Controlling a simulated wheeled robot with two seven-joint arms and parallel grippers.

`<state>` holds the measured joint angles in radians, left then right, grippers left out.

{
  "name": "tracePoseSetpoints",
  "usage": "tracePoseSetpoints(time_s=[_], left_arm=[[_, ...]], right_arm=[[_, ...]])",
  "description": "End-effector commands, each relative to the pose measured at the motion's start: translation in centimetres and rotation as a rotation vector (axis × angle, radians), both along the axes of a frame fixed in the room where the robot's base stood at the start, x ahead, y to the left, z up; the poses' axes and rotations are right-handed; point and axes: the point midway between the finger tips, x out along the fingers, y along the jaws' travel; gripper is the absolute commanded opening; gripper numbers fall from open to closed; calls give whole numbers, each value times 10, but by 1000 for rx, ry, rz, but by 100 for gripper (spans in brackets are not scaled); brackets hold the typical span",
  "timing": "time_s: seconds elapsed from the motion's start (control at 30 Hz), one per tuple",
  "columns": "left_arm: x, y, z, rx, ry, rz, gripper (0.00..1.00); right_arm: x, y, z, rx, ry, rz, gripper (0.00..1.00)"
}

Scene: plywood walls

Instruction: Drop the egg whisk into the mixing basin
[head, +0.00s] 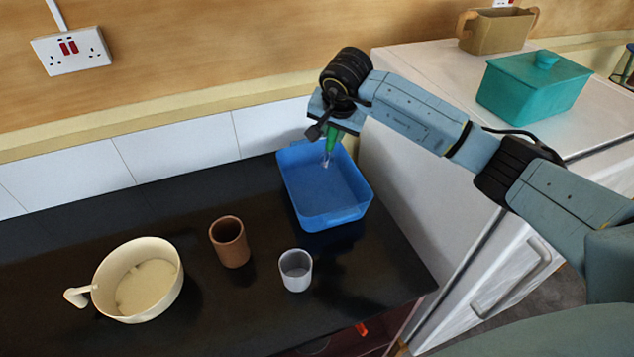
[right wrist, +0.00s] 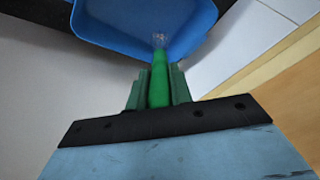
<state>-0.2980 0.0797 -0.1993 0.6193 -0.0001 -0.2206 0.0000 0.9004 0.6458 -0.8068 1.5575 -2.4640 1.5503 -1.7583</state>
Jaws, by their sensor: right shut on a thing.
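The egg whisk has a green handle and pale, thin wires; it shows in the head view (head: 330,143) and in the right wrist view (right wrist: 160,72). My right gripper (head: 334,129) is shut on its handle, and in the right wrist view the two fingers (right wrist: 158,90) flank the handle. The whisk points down, wires lowest, over the back part of the blue mixing basin (head: 325,217). The basin stands on the black counter and looks empty; it also shows in the right wrist view (right wrist: 120,20). Whether the wires touch it I cannot tell. My left gripper is not in view.
A brown cup (head: 229,243), a grey-white cup (head: 295,271) and a cream pot (head: 140,280) with a side handle stand on the counter (head: 200,190). On the higher white unit (head: 420,75) at right are a teal lidded box (head: 533,85) and a tan two-handled container (head: 495,32).

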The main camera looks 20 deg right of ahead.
Motion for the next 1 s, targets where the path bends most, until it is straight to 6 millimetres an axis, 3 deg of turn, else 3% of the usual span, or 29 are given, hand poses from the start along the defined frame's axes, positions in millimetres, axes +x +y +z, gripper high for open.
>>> tracePoseSetpoints(time_s=[0.17,0.43,0.6,0.8,0.83,1.0], left_arm=[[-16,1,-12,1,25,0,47],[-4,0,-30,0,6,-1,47],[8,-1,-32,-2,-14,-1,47],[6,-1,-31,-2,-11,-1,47],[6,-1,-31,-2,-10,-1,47],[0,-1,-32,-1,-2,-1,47]], right_arm=[[0,0,-18,0,0,0,0],[0,1,-50,2,1,1,0],[0,0,-55,1,-2,1,0],[0,0,-54,-1,-2,0,0],[0,0,-54,0,-1,0,24],[0,0,-54,0,-1,0,46]])
